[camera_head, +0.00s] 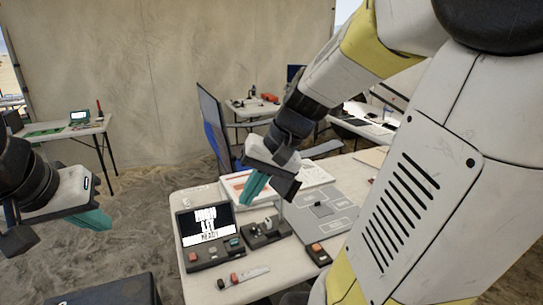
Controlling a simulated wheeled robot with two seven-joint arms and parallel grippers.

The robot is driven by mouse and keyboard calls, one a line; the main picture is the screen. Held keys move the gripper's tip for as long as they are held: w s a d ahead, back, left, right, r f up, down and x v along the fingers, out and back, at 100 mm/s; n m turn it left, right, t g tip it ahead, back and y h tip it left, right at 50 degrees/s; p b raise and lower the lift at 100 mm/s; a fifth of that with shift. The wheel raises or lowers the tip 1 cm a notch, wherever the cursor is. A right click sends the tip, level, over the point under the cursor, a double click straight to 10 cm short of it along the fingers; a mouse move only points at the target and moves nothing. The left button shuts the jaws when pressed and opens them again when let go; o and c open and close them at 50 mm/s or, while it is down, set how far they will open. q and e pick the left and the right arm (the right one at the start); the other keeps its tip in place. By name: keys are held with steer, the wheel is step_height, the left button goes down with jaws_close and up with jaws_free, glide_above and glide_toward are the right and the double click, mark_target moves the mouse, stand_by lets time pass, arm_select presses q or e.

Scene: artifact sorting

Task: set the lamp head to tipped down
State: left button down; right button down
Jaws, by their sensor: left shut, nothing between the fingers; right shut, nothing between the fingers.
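My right gripper (252,189) is shut and empty, with teal fingers pointing down above the white table (190,275). It is over the back edge of a small console with a screen (208,226) that reads what looks like "HIGH LIT READY". A dark grey unit with pale fittings (266,232) stands just right of the console, below the gripper. It may be the lamp, but it is too small and partly covered to tell its head or tilt. I cannot tell whether the fingers touch anything. My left gripper (97,219) is shut and empty, off the table's left side.
A small box with an orange button (318,254) and a ruler-like strip (243,277) lie near the table's front. A grey panel (317,213) lies to the right. A dark case (110,291) is at lower left.

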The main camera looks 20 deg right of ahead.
step_height(320, 180, up, 5)
steer(key=d+n+t+h, duration=0.2)
steer(key=d+n+h, duration=0.1)
steer(key=w+d+r+h, duration=0.1)
steer(key=w+d+h, duration=0.1)
steer(key=w+d, duration=0.35)
steer(key=w+d+r+h, duration=0.1)
steer(key=w+d+r, duration=0.1)
steer(key=w, duration=0.7)
steer(key=w+d+f+h, duration=0.1)
steer(key=w+d+f, duration=0.2)
steer(key=w+d, duration=0.5)
steer(key=shift+g, duration=0.4)
steer(key=x, duration=0.6)
steer(key=w+x, duration=0.1)
steer(key=x, duration=0.5)
steer(key=shift+w+a+r, duration=0.15)
steer(key=shift+w, duration=0.05)
steer(key=shift+w+d+f, duration=0.1)
steer(key=shift+d+f, duration=0.35)
steer(key=shift+d, duration=0.05)
